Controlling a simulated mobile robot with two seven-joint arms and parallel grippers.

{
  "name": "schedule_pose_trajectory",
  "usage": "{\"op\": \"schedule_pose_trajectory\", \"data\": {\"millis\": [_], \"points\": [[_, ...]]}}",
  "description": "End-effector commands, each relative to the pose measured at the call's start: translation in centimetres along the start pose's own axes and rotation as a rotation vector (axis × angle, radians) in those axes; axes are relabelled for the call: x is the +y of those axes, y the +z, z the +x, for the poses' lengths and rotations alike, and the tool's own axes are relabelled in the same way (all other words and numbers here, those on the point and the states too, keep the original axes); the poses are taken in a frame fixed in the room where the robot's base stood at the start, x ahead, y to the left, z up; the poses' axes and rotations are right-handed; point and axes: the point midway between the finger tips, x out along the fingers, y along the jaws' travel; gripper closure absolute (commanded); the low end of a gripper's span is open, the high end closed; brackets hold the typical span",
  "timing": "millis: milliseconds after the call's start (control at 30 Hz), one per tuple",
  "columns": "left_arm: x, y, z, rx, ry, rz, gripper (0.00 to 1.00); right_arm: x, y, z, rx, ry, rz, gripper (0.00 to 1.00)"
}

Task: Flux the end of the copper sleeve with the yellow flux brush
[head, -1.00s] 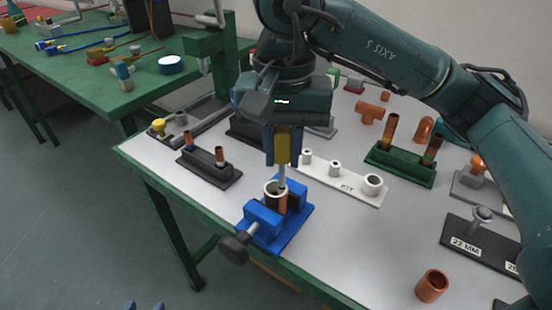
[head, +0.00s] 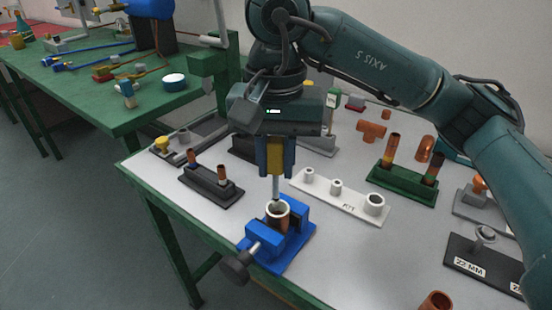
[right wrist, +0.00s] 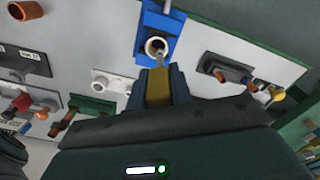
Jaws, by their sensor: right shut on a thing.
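The copper sleeve (head: 278,218) stands upright in the blue vise (head: 291,245), with its open end facing up. My right gripper (head: 276,172) is shut on the yellow handle of the flux brush (head: 276,157), above the sleeve. The brush points down, and its thin grey shaft reaches to the sleeve's rim. In the right wrist view the brush (right wrist: 158,88) runs to the mouth of the sleeve (right wrist: 155,46); I cannot tell whether the tip touches the wall. My left gripper is not in view.
A white fitting rack (head: 355,208) stands right of the vise, and a dark block with copper pieces (head: 211,187) stands left. A green block with copper tubes (head: 402,182) is farther right. A loose copper ring (head: 435,301) lies near the front edge.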

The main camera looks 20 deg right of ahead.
Motion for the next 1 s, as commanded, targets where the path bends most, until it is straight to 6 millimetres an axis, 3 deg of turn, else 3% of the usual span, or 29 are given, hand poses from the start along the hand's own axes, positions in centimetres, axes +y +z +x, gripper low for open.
{"op": "schedule_pose_trajectory", "data": {"millis": [533, 1000], "points": [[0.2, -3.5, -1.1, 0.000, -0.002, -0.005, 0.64, 0.0, 0.0, -4.7, 0.000, 0.000, 0.001, 0.95], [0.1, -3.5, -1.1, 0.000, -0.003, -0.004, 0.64, 0.0, 0.0, -4.8, 0.000, 0.000, 0.000, 0.95]]}}
